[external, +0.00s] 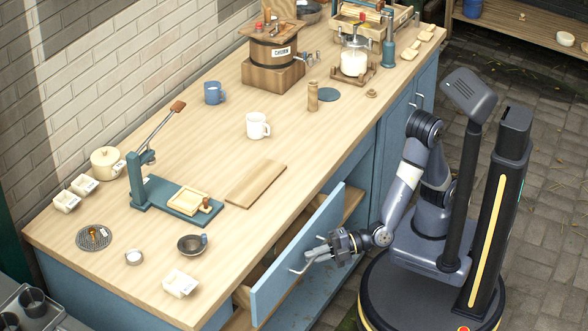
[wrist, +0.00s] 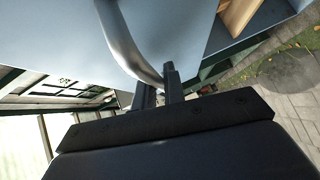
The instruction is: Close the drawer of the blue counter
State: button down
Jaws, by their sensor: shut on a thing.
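The blue counter (external: 375,162) has a pale wooden top. Its drawer (external: 297,255) stands pulled out at the near side, with a blue front panel and a wooden inside partly visible. My gripper (external: 318,254) is at the drawer's front and shut on the metal handle (external: 300,266). In the wrist view the curved handle (wrist: 128,40) passes down to the fingers of my gripper (wrist: 160,92), close to the blue panel (wrist: 180,22). The exact contact between fingers and handle is partly hidden.
On the countertop stand a white mug (external: 257,126), a blue mug (external: 214,93), a green press (external: 175,195), a wooden board (external: 256,184), a dark bowl (external: 192,244) and a wooden churn (external: 273,55). The paved floor (external: 545,190) to the right is clear.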

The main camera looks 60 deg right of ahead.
jog(key=w+b, duration=0.4)
jog(key=w, duration=0.2)
jog(key=shift+w+f, duration=0.15)
jog(key=shift+w, duration=0.1)
jog(key=shift+w+b, duration=0.3)
jog(key=shift+b, duration=0.05)
jog(key=shift+w+r, duration=0.1)
jog(key=shift+r, duration=0.15)
jog(key=c, duration=1.5)
grip_release()
jog(key=shift+r, duration=0.1)
jog(key=v, duration=0.7)
jog(key=p+v, duration=0.1)
jog(key=v, duration=0.3)
jog(key=shift+f, duration=0.25)
